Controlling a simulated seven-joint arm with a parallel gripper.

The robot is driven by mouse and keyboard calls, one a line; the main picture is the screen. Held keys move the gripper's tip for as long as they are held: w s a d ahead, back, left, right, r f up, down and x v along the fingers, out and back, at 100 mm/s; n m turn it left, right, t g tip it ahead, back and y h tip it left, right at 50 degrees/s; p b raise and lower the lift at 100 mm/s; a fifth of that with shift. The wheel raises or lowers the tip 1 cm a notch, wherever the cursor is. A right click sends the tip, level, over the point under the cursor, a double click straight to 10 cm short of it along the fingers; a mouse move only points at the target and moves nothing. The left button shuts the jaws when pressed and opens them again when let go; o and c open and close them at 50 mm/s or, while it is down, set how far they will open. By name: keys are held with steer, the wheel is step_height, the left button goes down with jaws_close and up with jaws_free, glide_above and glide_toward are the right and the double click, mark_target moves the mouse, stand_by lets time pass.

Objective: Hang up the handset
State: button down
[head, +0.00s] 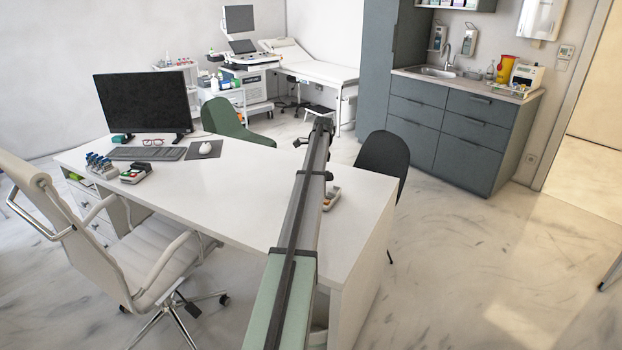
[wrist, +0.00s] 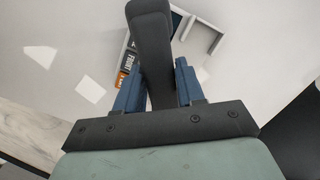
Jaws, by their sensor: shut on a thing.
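A dark grey handset (wrist: 150,45) stands out in the wrist view, its upper end towards the top edge. My gripper (wrist: 157,75) is shut on it, with one blue finger on each side. Behind the handset, a light grey holder (wrist: 203,36) with a dark inside and "FRONT" lettering lies on the desk; the handset hides its middle. In the head view a small pale holder with an orange part (head: 333,198) shows just right of my arm, which covers part of it. My gripper's fingers and the handset are hard to make out there.
The white desk (head: 230,200) carries a monitor (head: 143,102), keyboard (head: 145,154), mouse (head: 203,149), glasses and a tube rack (head: 99,165) on its left part. A dark chair (head: 384,158) stands close behind its right end. The desk's middle is clear.

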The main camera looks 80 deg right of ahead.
steer(key=d+n, duration=0.1)
steer(key=n, duration=0.1)
steer(key=d+n, duration=0.1)
steer(key=n, duration=0.1)
steer(key=shift+s+d+y, duration=0.1)
steer(key=shift+s+y, duration=0.2)
steer(key=shift+s, duration=0.1)
steer(key=n, duration=0.3)
steer(key=shift+s+d+r+g, duration=0.1)
steer(key=shift+s+d+g, duration=0.05)
steer(key=shift+d+g, duration=0.2)
steer(key=n, duration=0.4)
steer(key=shift+s+d+r+y, duration=0.1)
steer(key=shift+s+d+y, duration=0.15)
steer(key=shift+d+y, duration=0.1)
steer(key=n+g, duration=0.1)
steer(key=n, duration=0.1)
steer(key=shift+s+d+n, duration=0.1)
steer(key=shift+n, duration=0.2)
steer(key=n, duration=0.4)
steer(key=shift+s+g, duration=0.2)
steer(key=shift+g, duration=0.05)
steer(key=n, duration=0.5)
steer(key=n+g+h, duration=0.1)
steer(key=n, duration=0.5)
steer(key=shift+s, duration=0.15)
steer(key=shift+n, duration=0.3)
